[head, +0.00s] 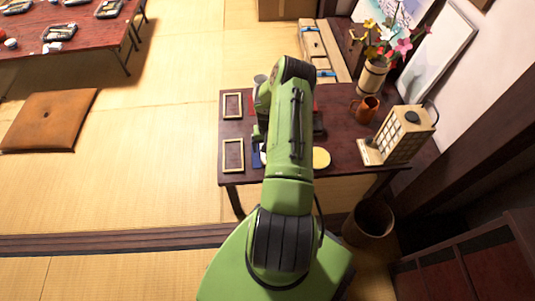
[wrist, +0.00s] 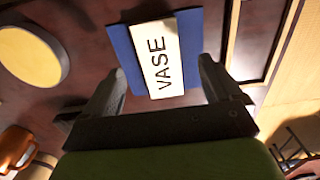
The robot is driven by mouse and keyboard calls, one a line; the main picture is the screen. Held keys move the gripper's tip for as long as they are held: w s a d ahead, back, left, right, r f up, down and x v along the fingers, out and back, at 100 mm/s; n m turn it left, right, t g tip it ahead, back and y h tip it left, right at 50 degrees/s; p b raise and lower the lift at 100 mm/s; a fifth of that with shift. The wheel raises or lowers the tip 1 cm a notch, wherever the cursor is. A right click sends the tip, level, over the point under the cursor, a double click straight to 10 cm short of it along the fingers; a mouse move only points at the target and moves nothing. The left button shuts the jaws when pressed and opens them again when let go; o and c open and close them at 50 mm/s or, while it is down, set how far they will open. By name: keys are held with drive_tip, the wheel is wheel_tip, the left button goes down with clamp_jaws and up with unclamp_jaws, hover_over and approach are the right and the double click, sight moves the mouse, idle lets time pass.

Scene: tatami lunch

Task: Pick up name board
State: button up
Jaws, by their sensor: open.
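In the wrist view my gripper (wrist: 162,68) is open, with one finger on each side of the board. The fingertips overlap the blue edges in the picture, and I cannot tell whether they touch. In the head view only a bit of the blue backing (head: 257,156) shows beside my arm, which hides the rest and the fingers.
Two framed panels (head: 233,141) lie at the table's left edge. A yellow disc (head: 321,149), an orange mug (head: 368,110), a paper lantern (head: 408,135) and a flower vase (head: 373,79) stand to the right. A bin (head: 368,224) is on the floor. Tatami at left is mostly clear.

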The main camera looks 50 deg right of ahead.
wheel_tip(320, 180, down, 5)
drive_tip(key=shift+s+f+b, duration=0.1)
drive_tip(key=shift+b, duration=1)
drive_tip(key=shift+r, duration=0.2)
drive_tip(key=shift+c, duration=0.4)
drive_tip(key=c, duration=1.1)
